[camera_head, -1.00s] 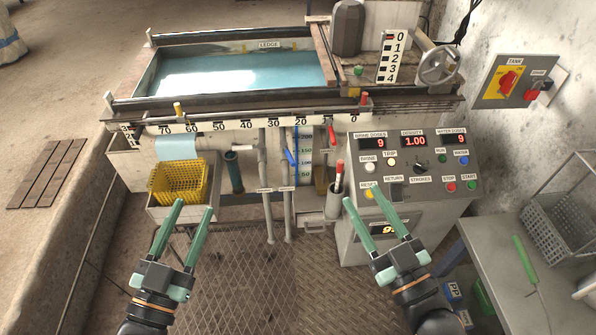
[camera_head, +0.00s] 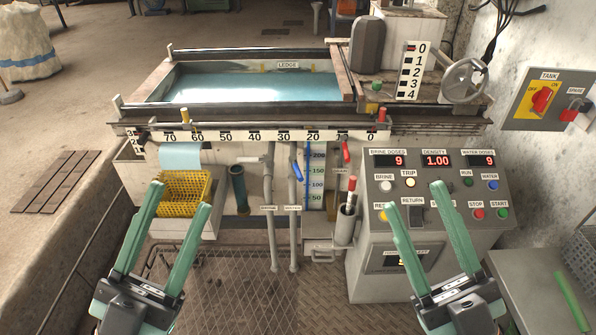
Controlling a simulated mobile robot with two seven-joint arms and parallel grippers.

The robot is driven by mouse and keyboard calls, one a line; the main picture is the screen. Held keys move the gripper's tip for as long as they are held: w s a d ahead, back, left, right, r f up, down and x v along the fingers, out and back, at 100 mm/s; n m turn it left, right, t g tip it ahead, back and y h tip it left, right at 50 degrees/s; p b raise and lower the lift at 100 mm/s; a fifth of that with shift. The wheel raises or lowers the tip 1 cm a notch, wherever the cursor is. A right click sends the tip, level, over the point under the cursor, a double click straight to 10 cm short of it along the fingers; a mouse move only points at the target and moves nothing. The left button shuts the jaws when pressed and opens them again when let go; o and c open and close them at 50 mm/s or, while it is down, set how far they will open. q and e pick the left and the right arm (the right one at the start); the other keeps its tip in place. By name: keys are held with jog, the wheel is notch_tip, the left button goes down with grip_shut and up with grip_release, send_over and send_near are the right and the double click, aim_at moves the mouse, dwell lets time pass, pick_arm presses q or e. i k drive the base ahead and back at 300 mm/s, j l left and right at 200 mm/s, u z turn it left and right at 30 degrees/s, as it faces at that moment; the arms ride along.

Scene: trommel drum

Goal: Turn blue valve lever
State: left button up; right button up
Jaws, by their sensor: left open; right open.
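The blue valve lever (camera_head: 297,171) is a small slanted handle at the top of the right-hand of two grey pipes (camera_head: 293,225), below the numbered rail and beside the blue level gauge (camera_head: 315,180). My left gripper (camera_head: 181,196) is open and empty at lower left, in front of the yellow basket and well left of the lever. My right gripper (camera_head: 414,196) is open and empty at lower right, overlapping the control panel in the view and well right of the lever. Neither gripper touches the lever.
A red lever (camera_head: 346,151) hangs right of the gauge. A grey holder (camera_head: 346,225) with a red-capped marker stands below it. The yellow basket (camera_head: 184,194) is at left, the control panel (camera_head: 455,185) at right.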

aim_at(298, 172)
jog(key=i+j, duration=0.9)
jog(key=l+z, duration=0.05)
